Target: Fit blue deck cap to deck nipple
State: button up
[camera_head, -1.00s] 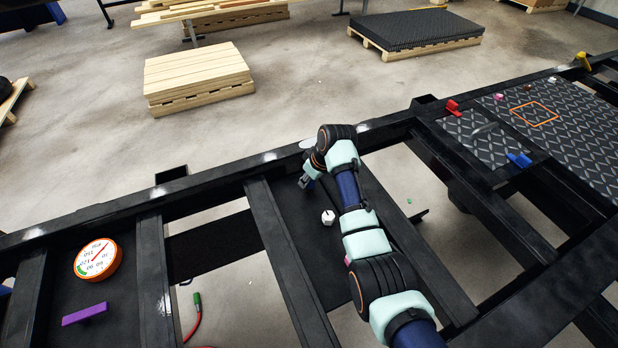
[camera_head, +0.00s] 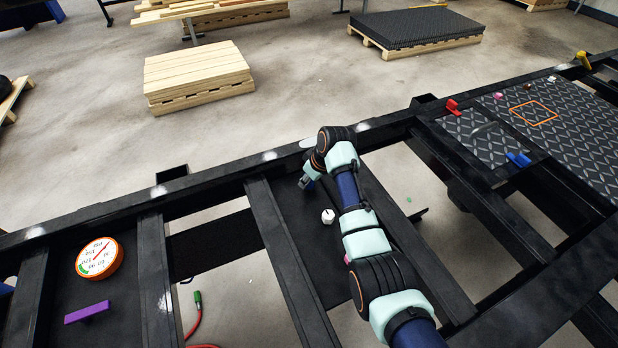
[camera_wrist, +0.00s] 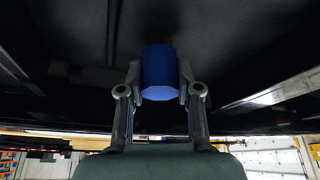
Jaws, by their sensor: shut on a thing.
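The blue deck cap (camera_wrist: 159,73) is a faceted blue piece in the wrist view. My gripper (camera_wrist: 160,88) is shut on it, with one finger on each side. A short brownish stub (camera_wrist: 158,40), perhaps the deck nipple, shows just beyond the cap against a dark surface. The cap partly hides it, and I cannot tell whether they touch or how far they overlap. In the head view my gripper (camera_head: 306,183) is low beside the black frame's far rail, and the cap cannot be made out there.
A white knob (camera_head: 327,216) sits on the dark panel near my arm. An orange-rimmed gauge (camera_head: 99,258) and a purple handle (camera_head: 86,312) are at the left. A red hose with a green end (camera_head: 197,298) hangs in a frame opening. Black crossbeams (camera_head: 285,255) flank my arm.

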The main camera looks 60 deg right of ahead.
jog(key=shift+f, duration=0.3)
jog(key=o, duration=1.1)
jog(key=shift+o, duration=0.2)
jog(key=v, duration=1.2)
jog(key=shift+r, duration=0.1)
